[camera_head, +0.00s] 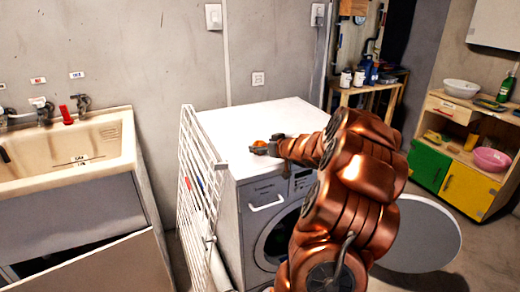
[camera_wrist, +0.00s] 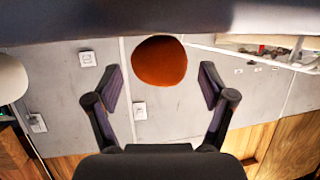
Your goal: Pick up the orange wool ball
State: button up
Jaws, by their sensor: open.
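The orange wool ball (camera_head: 258,144) rests on the white top of the washing machine (camera_head: 235,122), near its front left part. In the head view my gripper (camera_head: 268,147) is low over that top, right at the ball and partly covering it. In the wrist view, which looks upside down, the ball (camera_wrist: 159,61) is centred between the two fingertips of my gripper (camera_wrist: 161,80). The fingers are open, with a gap on both sides of the ball, and touch nothing that I can see. The ball extends a little beyond the fingertips.
A white drying rack (camera_head: 198,190) stands upright against the machine's left side. A sink (camera_head: 70,150) is at the left. The machine's round door (camera_head: 418,235) hangs open at the front right. The rest of the machine top is clear, with a wall behind.

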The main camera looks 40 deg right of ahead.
jog(key=c, duration=1.2)
jog(key=shift+r, duration=0.4)
jog(key=r, duration=0.1)
jog(key=r+p, duration=0.1)
jog(key=r, duration=0.1)
jog(key=shift+s+d+r, duration=0.1)
jog(key=shift+s+d, duration=0.05)
jog(key=shift+s, duration=0.1)
jog(key=s+d, duration=0.1)
jog(key=s, duration=0.4)
jog(key=s+d+p, duration=0.1)
jog(key=s, duration=0.4)
jog(key=s+d+r, duration=0.1)
jog(key=s, duration=0.4)
jog(key=shift+s, duration=0.1)
